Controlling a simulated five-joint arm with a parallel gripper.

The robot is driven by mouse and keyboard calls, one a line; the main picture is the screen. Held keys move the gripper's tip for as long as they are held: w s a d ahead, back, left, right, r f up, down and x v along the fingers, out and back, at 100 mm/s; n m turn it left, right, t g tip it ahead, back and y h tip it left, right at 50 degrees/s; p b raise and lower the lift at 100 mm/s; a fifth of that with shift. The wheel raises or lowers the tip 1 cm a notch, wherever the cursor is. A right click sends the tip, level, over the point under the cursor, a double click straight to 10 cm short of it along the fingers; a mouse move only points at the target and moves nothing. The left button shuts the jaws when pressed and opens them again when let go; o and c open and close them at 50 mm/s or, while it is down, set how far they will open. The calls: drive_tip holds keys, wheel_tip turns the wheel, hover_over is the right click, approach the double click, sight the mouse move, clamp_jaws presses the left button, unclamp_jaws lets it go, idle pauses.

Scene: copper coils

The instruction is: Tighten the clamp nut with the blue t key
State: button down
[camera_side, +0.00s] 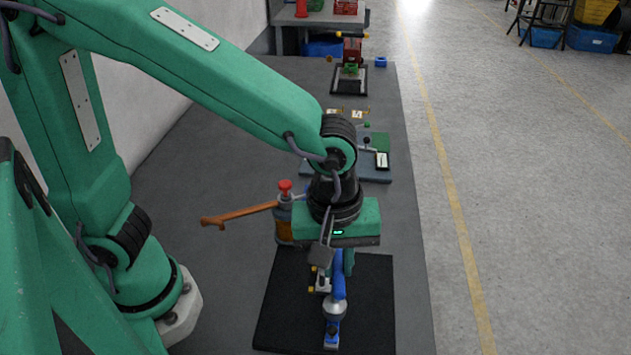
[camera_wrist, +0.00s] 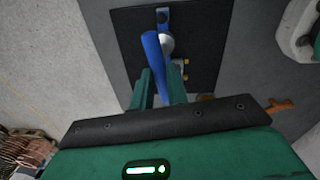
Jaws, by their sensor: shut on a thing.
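The blue T key (camera_side: 339,283) is upright below my gripper (camera_side: 341,266), which is shut on it. In the wrist view the blue key (camera_wrist: 153,50) runs between the two green fingers of my gripper (camera_wrist: 158,80). A clamp with a silver round body (camera_side: 334,308) and a blue foot (camera_side: 332,335) is on the black mat, close by the key's far end. The silver body (camera_wrist: 167,44) also shows beside the key in the wrist view. The nut is hidden or too small to make out, and I cannot tell whether the key touches it.
The black mat (camera_side: 376,315) lies on the grey bench (camera_side: 225,285). A bottle with a red top (camera_side: 285,187) and a brown wooden handle (camera_side: 238,213) are behind and left. The bench's right edge borders open floor.

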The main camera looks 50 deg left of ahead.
drive_tip(key=shift+f, duration=0.5)
idle(0.4)
drive_tip(key=shift+m, duration=0.4)
drive_tip(key=m, duration=0.4)
drive_tip(key=shift+w+d+m, duration=0.1)
drive_tip(key=shift+w+m, duration=0.1)
drive_tip(key=shift+m, duration=0.1)
drive_tip(key=m, duration=0.4)
drive_tip(key=shift+d+m, duration=0.2)
drive_tip(key=shift+m, duration=0.1)
drive_tip(key=shift+d+f+m, duration=0.1)
drive_tip(key=shift+d+m, duration=0.05)
drive_tip(key=shift+m, duration=2.25)
drive_tip(key=shift+m, duration=0.3)
drive_tip(key=shift+d+m, duration=0.1)
drive_tip(key=shift+m, duration=1)
drive_tip(key=shift+s, duration=0.1)
